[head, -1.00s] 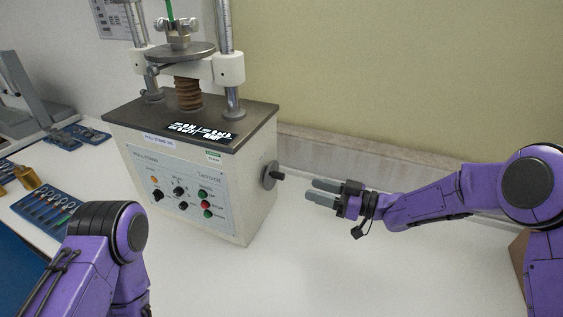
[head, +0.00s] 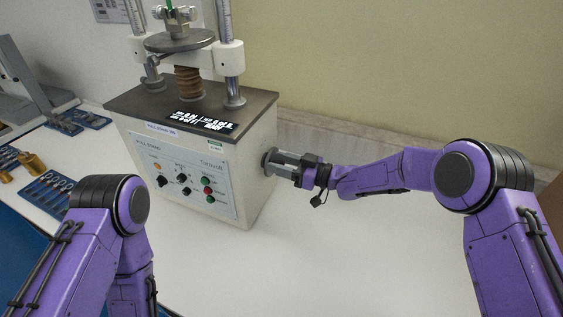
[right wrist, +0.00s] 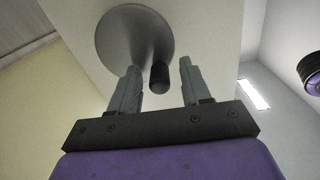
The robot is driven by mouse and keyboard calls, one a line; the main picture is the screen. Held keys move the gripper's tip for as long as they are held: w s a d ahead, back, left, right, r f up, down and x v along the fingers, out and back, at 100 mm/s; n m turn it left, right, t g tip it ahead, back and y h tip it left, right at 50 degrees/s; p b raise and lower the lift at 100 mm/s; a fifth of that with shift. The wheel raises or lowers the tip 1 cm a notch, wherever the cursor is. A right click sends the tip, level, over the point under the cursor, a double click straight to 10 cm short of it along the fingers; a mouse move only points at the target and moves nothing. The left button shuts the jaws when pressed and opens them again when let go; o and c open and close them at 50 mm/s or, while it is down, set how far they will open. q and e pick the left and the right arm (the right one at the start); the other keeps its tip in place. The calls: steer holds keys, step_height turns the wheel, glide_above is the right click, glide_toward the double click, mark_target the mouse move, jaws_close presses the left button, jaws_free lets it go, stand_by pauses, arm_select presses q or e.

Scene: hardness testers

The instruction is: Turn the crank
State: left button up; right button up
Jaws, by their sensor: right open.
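The crank is a grey disc (right wrist: 128,38) with a small black handle (right wrist: 159,77) on the right side of the white tester (head: 250,170). In the head view my right gripper (head: 275,163) is at the crank and covers most of it; the disc's edge (head: 266,158) shows just left of the fingers. In the right wrist view the gripper (right wrist: 160,85) is open, with the black handle between its two fingers and a gap on each side. The handle looks apart from both fingers. In the head view my left arm shows at the lower left, its gripper out of view.
The tester carries a round plate (head: 180,41) and columns on top and a control panel (head: 185,173) in front. Blue tool trays (head: 47,192) and brass weights (head: 32,163) lie to the left. The white table (head: 300,260) is clear in front and right.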

jaws_close()
steer(key=shift+s+a+f+n+b, duration=0.1)
steer(key=shift+f+n+b, duration=0.3)
steer(key=shift+n+b, duration=0.5)
steer(key=shift+r, duration=0.2)
jaws_free()
steer(key=shift+s+d+b, duration=0.1)
steer(key=shift+d+b, duration=0.2)
steer(key=shift+d, duration=0.05)
steer(key=b+v, duration=0.3)
steer(key=v, duration=0.7)
steer(key=shift+a, duration=0.1)
